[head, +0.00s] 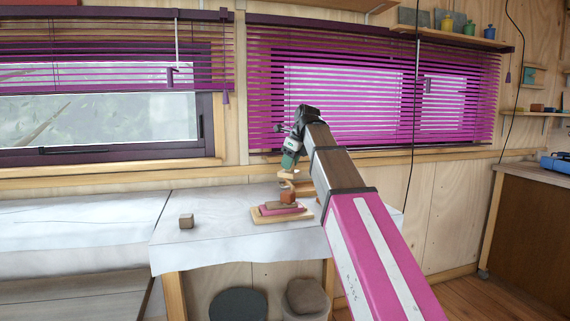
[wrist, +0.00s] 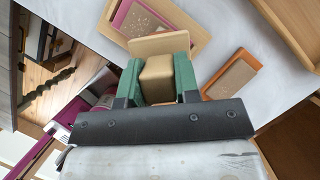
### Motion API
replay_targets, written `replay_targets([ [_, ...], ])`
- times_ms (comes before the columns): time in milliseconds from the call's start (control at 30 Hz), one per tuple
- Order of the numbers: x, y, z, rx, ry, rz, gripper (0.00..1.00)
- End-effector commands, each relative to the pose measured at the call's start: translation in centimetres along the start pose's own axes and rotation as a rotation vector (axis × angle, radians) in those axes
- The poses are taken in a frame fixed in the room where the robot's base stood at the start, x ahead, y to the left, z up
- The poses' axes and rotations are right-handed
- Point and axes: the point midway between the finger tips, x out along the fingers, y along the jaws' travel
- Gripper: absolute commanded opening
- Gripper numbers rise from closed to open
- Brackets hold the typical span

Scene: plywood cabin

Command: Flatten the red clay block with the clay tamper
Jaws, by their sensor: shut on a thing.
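In the head view, the red clay block (head: 288,197) sits low on the near table, over a wooden board (head: 262,217) with a pink layer (head: 268,211) and a brown slab. My gripper (head: 288,168) hangs above the block. In the wrist view its green fingers (wrist: 157,80) are shut on the tan block-shaped handle of the clay tamper (wrist: 158,67). The tamper's pale wooden plate (wrist: 158,42) shows just beyond the fingers. The red block is not clearly visible in the wrist view. I cannot tell whether the tamper touches it.
A small brown cube (head: 186,221) stands left on the white cloth (head: 185,250). In the wrist view, a brown-topped orange piece (wrist: 230,77) lies apart from the board (wrist: 197,22). Windows with purple blinds (head: 370,90) rise behind the table. The cloth between cube and board is clear.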

Motion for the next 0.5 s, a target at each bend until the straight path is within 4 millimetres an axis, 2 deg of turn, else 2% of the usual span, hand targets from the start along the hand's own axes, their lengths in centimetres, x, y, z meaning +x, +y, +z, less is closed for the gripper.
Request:
replay_targets([
  [267, 1.0, 0.2, -0.2, -0.004, 0.0, 0.003, 0.06],
  [500, 2.9, 0.2, -1.0, -0.004, 0.001, 0.003, 0.06],
])
